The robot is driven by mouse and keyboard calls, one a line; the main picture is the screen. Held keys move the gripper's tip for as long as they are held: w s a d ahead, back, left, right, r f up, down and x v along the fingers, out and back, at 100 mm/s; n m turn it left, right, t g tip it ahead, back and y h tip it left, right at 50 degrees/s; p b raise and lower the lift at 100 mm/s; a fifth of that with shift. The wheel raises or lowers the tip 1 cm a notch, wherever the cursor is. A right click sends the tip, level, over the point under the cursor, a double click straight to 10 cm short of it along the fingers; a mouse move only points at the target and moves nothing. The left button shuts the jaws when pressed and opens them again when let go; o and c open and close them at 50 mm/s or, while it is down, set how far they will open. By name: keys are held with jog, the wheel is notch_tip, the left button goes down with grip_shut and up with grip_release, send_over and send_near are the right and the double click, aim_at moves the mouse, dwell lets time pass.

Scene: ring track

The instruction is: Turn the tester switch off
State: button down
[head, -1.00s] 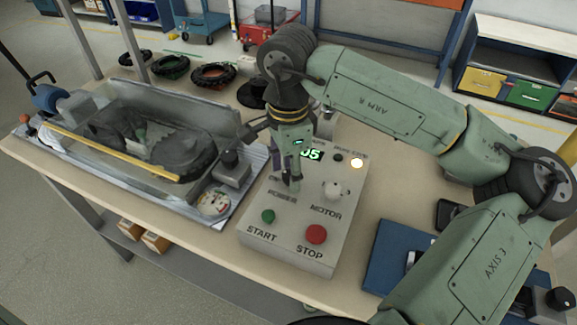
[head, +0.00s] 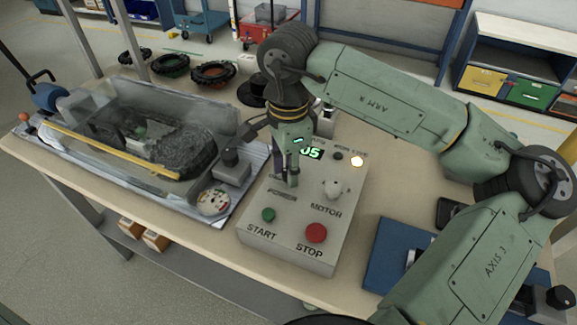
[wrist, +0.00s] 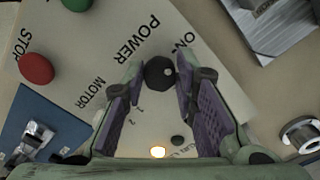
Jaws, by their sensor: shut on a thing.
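An amber lamp (head: 357,162) is lit. My gripper (head: 292,180) points down at the POWER area and hides the switch in the head view. In the wrist view my gripper (wrist: 158,84) is shut on the black power switch (wrist: 160,72), whose round top shows between the fingertips, beside the ON and POWER lettering.
A clear-covered test rig (head: 130,140) with a dark wheel or belt inside stands left of the box. Black rings (head: 213,73) lie behind it. Bare bench shows right of the box.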

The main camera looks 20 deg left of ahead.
jog(key=shift+f+b, duration=0.1)
jog(key=shift+b, duration=0.2)
jog(key=m+b, duration=0.3)
jog(key=shift+f, duration=0.15)
jog(key=m+b, duration=0.7)
jog(key=m, duration=0.2)
jog(key=shift+w+m+b, duration=0.1)
jog(key=shift+m+b, duration=0.2)
jog(key=shift+m, duration=0.1)
jog(key=shift+r+m+b, duration=0.15)
jog(key=shift+m+b, duration=0.3)
jog(key=shift+m, duration=0.85)
jog(key=shift+r+m+b, duration=0.1)
jog(key=shift+m+b, duration=0.35)
jog(key=shift+m, duration=0.85)
jog(key=c, duration=1.3)
grip_release()
